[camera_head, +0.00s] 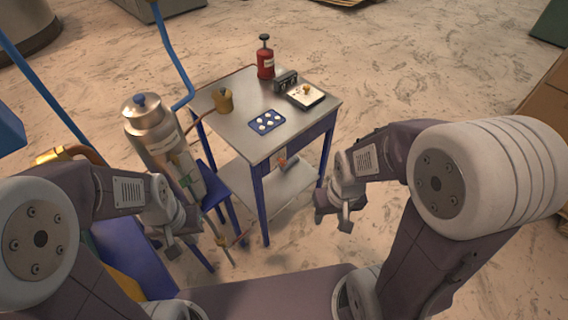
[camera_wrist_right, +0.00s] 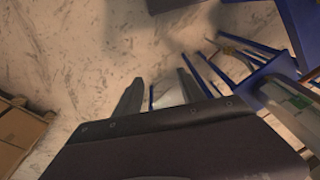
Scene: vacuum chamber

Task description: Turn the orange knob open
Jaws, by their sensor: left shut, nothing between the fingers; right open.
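Another small orange-yellow knob (camera_head: 306,89) sits on a white box on the tabletop; I cannot tell which is the task's knob. My right gripper (camera_head: 334,214) is open and empty, in front of and to the right of the table, apart from both knobs. In the right wrist view its two fingers (camera_wrist_right: 162,92) are spread over the floor. My left gripper (camera_head: 180,246) is shut and empty, low by the metal cylinder (camera_head: 150,128).
Blue pipes (camera_head: 172,55) stand at the left. Cardboard boxes (camera_head: 545,115) stand far right. Floor right of the table is clear.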

